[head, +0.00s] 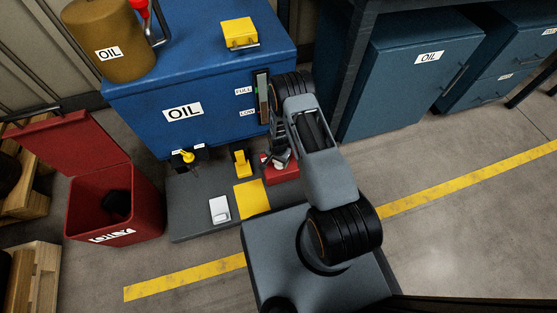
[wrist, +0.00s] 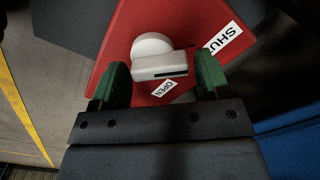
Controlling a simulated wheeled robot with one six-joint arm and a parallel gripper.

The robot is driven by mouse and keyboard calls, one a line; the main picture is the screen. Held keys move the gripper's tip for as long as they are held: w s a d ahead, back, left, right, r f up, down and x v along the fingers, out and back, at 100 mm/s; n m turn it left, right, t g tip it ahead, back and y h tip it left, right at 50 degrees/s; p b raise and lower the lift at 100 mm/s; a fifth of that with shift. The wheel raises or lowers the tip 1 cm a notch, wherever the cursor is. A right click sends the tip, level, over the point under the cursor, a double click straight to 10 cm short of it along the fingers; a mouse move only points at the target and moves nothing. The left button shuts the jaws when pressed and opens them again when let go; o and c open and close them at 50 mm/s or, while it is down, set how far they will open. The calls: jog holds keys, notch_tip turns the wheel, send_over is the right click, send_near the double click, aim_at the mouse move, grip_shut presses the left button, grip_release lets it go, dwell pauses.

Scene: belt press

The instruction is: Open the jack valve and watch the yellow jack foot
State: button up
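The jack valve is a white round knob with a flat bar handle (wrist: 160,66) on a red block (wrist: 145,20). An OPEN label lies just below the handle, and a SHUT label lies to its right. My gripper (wrist: 163,76) has its green fingers apart, one on each side of the handle. I cannot tell whether either finger touches it. In the head view my gripper (head: 277,160) is over the red block (head: 284,175), partly hiding it. A yellow upright piece (head: 242,163), possibly the jack foot, stands left of the block on the dark base plate.
A blue OIL tank (head: 215,85) with a level gauge stands behind the base plate (head: 190,208). A yellow square (head: 252,199) and a white box (head: 220,209) are on the plate. A red open bin (head: 115,205) stands left. Floor on the right is clear.

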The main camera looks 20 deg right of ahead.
jog(key=c, duration=0.6)
jog(key=shift+c, duration=0.2)
jog(key=shift+m, duration=0.3)
jog(key=m, duration=0.3)
jog(key=shift+d+m+b, duration=0.15)
jog(key=shift+m+b, duration=0.2)
jog(key=shift+m, duration=0.05)
jog(key=m, duration=0.4)
jog(key=shift+d+m, duration=0.15)
jog(key=shift+m, duration=0.15)
jog(key=m, duration=0.4)
jog(key=shift+d+b, duration=0.1)
jog(key=shift+b, duration=0.25)
jog(key=shift+s+d+m, duration=0.1)
jog(key=shift+s+m, duration=0.05)
jog(key=shift+m, duration=2.25)
